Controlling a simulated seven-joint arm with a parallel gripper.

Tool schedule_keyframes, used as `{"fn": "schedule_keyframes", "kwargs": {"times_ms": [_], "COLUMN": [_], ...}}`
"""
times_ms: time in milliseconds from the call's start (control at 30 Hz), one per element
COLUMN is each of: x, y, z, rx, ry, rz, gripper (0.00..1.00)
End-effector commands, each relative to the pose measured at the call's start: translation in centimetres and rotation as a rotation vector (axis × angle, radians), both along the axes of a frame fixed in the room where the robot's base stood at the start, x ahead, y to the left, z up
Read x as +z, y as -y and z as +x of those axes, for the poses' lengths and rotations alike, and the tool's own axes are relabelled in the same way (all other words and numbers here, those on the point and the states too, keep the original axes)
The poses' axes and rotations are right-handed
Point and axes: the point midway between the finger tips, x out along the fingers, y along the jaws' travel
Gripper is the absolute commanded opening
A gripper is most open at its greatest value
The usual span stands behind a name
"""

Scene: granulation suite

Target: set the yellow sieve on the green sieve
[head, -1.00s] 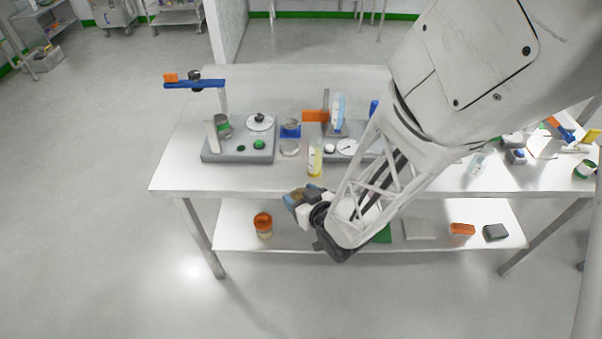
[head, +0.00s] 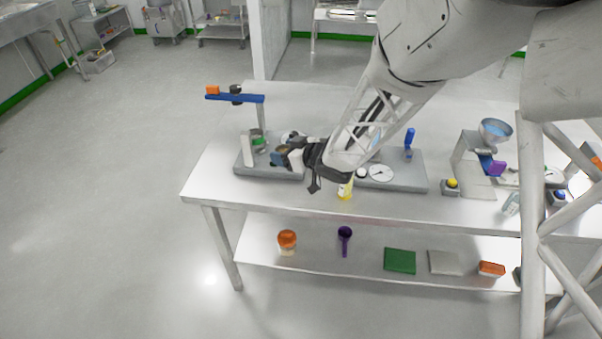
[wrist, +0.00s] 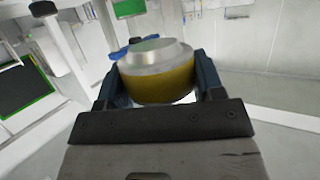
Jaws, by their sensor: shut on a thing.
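My gripper (head: 280,158) is over the left grey base unit on the table in the head view. In the wrist view my gripper (wrist: 155,88) is shut on the yellow sieve (wrist: 158,86), a short cylinder with a yellow band and a silver upper part, held between the two dark fingers. In the head view the sieve is mostly hidden by my gripper. The green sieve (head: 258,141), grey with a green band, stands on the base unit just left of my gripper. The two sieves appear apart.
A white post (head: 248,150) stands left of the green sieve. The lower shelf (head: 310,262) holds several objects.

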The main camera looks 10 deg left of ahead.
Motion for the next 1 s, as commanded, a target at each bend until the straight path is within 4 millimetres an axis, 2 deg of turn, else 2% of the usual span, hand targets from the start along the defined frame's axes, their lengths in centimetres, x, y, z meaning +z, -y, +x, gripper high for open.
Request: {"fn": "schedule_keyframes", "kwargs": {"times_ms": [200,500,800,1000], "x": [1.4,2.6,3.9,4.5], "y": [-3.7,-7.5,-11.1,-12.5], "z": [4.5,9.4,12.3,13.2], "rx": [0.157,0.345,0.499,0.554], "ry": [0.000,-0.003,-0.005,-0.005], "rz": [0.001,0.001,0.002,0.002], "gripper": [0.31,0.31,0.31,0.31]}}
